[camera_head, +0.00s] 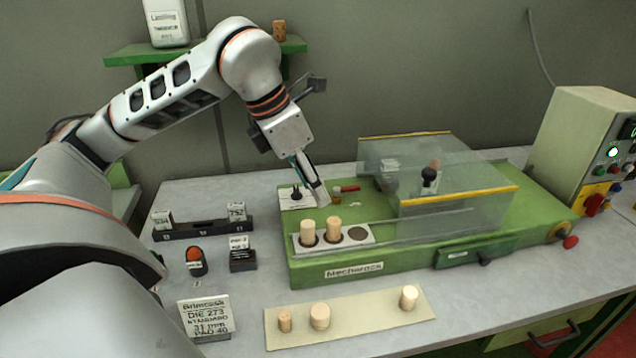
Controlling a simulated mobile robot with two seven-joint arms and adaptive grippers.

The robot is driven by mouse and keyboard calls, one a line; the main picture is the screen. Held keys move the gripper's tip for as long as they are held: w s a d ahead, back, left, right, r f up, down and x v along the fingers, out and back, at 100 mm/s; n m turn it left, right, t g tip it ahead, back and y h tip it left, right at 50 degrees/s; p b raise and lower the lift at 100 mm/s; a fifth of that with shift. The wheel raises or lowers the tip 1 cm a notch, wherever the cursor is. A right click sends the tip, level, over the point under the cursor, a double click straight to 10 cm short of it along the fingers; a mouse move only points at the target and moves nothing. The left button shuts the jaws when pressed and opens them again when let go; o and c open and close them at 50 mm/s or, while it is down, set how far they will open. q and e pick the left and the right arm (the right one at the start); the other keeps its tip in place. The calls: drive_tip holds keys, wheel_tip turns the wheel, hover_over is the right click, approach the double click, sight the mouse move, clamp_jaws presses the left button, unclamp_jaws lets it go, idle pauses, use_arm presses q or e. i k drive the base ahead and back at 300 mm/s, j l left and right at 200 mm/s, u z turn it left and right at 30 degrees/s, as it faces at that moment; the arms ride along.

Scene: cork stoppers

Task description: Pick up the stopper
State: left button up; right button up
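Two cork stoppers, one on the left (308,233) and one on the right (333,229), stand upright in the grey holder (366,244) on the green machine. The holder's third round spot is dark and holds no stopper. Three more corks stand on the beige strip (365,315): a thin one (284,321), a wide one (320,316) and a pale one (409,297). My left gripper (321,198) points down just behind and above the holder's stoppers, apart from them as far as I can see. Its fingers show edge-on, so their opening is unclear. My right gripper is out of view.
A clear guard (455,205) covers the right of the green machine (345,268). A red-handled tool (346,188) lies behind the holder. A control box (580,140) stands at right. Small blocks and a label card (206,317) stand at left. Table is clear at front right.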

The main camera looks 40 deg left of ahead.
sight(407, 302)
drive_tip(key=k, duration=1)
